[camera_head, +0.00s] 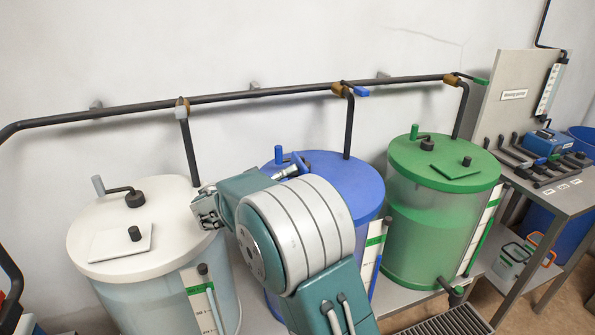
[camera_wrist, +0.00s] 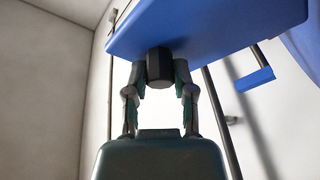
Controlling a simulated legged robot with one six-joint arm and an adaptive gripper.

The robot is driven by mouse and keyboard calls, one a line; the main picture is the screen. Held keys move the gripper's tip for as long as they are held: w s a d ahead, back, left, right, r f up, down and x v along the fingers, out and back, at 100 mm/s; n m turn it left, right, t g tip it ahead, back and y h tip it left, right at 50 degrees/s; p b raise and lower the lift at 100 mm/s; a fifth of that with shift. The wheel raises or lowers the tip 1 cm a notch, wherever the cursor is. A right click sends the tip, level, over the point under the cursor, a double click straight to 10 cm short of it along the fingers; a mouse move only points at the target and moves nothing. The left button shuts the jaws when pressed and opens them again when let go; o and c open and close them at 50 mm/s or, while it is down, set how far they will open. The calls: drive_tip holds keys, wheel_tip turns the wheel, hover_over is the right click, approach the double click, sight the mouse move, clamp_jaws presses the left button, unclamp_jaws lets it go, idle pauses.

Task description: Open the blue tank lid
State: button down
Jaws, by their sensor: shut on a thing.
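The blue tank (camera_head: 366,206) stands in the middle, its front mostly hidden by my arm. In the wrist view the blue lid (camera_wrist: 215,22) is a thick flat plate across the top, with a dark faceted knob (camera_wrist: 160,66) on it. My gripper (camera_wrist: 160,82) has one finger on each side of the knob and is shut on it.
A white tank (camera_head: 140,215) stands left and a green tank (camera_head: 430,225) right, both close by. A dark pipe (camera_head: 250,93) runs along the wall, with drops to the tanks and a blue valve lever (camera_head: 361,91). A grey bench (camera_head: 560,195) stands at right.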

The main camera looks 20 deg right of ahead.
drive_tip(key=shift+a+f+n+t+h, duration=0.15)
drive_tip(key=shift+a+f+n+h, duration=0.15)
drive_tip(key=shift+a+h, duration=0.25)
drive_tip(key=shift+a+f+n+t+h, duration=0.15)
drive_tip(key=shift+a+f+n+h, duration=0.1)
drive_tip(key=shift+a+h, duration=0.3)
drive_tip(key=shift+c, duration=2.2)
unclamp_jaws()
drive_tip(key=shift+r, duration=0.1)
drive_tip(key=s+a, duration=0.3)
drive_tip(key=a, duration=0.9)
drive_tip(key=shift+s+a+f, duration=0.25)
drive_tip(key=shift+a+f, duration=0.05)
drive_tip(key=shift+a, duration=0.05)
